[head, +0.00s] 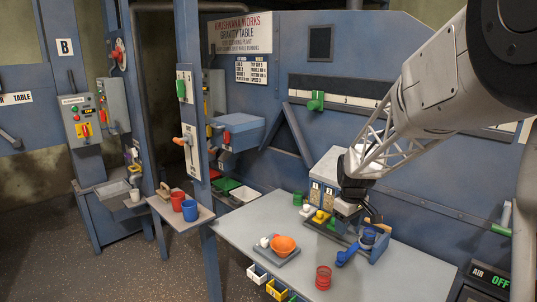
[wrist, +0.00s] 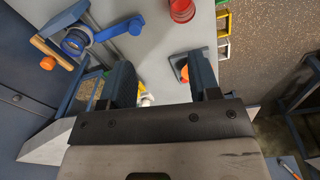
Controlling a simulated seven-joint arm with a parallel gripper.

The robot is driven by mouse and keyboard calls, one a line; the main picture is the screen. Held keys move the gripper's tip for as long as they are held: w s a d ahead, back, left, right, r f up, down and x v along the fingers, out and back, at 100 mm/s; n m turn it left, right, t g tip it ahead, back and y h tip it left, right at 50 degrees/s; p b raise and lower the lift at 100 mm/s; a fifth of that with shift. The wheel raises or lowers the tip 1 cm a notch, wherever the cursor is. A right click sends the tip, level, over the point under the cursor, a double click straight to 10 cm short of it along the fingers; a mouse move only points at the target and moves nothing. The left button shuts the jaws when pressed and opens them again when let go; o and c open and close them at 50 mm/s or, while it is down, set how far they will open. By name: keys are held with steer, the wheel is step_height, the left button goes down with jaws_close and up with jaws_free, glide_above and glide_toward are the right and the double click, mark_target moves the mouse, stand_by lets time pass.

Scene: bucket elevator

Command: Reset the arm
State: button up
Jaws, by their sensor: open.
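My gripper (head: 366,212) hangs over the grey table (head: 240,232), above the blue crank device (head: 378,246). The blue crank handle (wrist: 108,33) lies left of the fingers in that view. My gripper hides part of the device in the head view, and I cannot tell whether it touches anything there. The arm reaches in from the upper right.
An orange bowl (head: 284,246) sits on a grey tray (head: 271,257). A red cup (head: 323,278) stands near the table's front. A grey box (head: 327,170) stands behind. Red (head: 178,201) and blue cups (head: 190,211) stand on a side shelf. The table's middle is partly clear.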

steer(key=s+a+r+m, duration=0.1)
steer(key=s+r, duration=0.2)
steer(key=s, duration=0.3)
steer(key=s+a+r+m+t, duration=0.1)
steer(key=s+r, duration=0.2)
steer(key=s, duration=0.4)
steer(key=s+a+r+m, duration=0.1)
steer(key=s+a+r, duration=0.15)
steer(key=s, duration=0.35)
steer(key=s+a+m+t, duration=0.1)
steer(key=s+m, duration=0.3)
steer(key=s, duration=1.4)
steer(key=shift+s, duration=0.4)
steer(key=shift+a, duration=0.1)
